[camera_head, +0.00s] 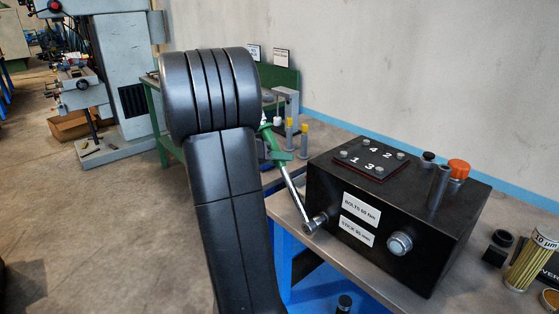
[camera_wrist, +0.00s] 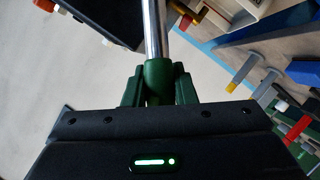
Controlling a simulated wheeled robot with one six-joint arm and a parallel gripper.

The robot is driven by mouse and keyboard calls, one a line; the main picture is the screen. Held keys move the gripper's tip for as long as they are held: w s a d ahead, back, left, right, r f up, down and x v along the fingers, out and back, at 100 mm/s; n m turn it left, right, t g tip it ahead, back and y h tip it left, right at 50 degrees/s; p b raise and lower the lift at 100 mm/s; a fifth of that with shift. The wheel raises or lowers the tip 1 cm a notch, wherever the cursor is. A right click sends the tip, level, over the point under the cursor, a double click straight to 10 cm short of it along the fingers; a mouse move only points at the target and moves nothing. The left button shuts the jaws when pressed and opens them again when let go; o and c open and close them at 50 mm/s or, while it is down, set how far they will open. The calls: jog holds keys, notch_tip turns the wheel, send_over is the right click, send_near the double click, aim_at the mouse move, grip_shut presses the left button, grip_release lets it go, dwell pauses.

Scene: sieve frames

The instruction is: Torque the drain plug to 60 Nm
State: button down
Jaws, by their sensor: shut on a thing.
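A torque wrench with a green handle (camera_wrist: 158,82) and a chrome shaft (camera_head: 292,188) slants down to the right in the head view. Its socket end (camera_head: 315,223) is at the lower left of the black box's front face; I cannot tell whether it is seated on a plug, and no drain plug shows clearly there. The black box (camera_head: 450,240) stands on the bench and has labels reading "BOLTS 60 Nm" (camera_head: 361,209) and "STICK 35 mm". A round silver fitting (camera_head: 400,243) is on its front. My gripper (camera_wrist: 159,78) is shut on the handle; in the head view my arm partly hides it.
A filter (camera_head: 532,257) and black caps (camera_head: 497,248) stand at right. Yellow-topped posts (camera_head: 304,140) stand behind the wrench.

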jog(key=shift+s+d+r+b, duration=0.1)
jog(key=shift+s+b, duration=0.05)
jog(key=shift+b, duration=0.2)
jog(key=shift+s+d+r+m+b, duration=0.25)
jog(key=shift+r+m+b, duration=0.05)
jog(key=shift+b, duration=0.25)
jog(key=shift+s+d+r+m+t+y+b, duration=0.45)
jog(key=shift+s+d+r+b, duration=0.4)
jog(key=shift+b, duration=0.7)
jog(key=shift+a+f, duration=0.15)
jog(key=shift+a, duration=0.05)
jog(key=shift+w+a+f, duration=0.25)
jog(key=shift+w+a, duration=0.05)
jog(key=shift+w, duration=0.05)
dwell(0.3)
dwell(0.4)
jog(key=shift+s+a+b, duration=0.55)
jog(key=shift+s+a, duration=0.25)
jog(key=shift+a, duration=0.2)
jog(key=shift+s+a+b, duration=0.55)
jog(key=shift+s+a, duration=0.2)
jog(key=shift+a, duration=0.3)
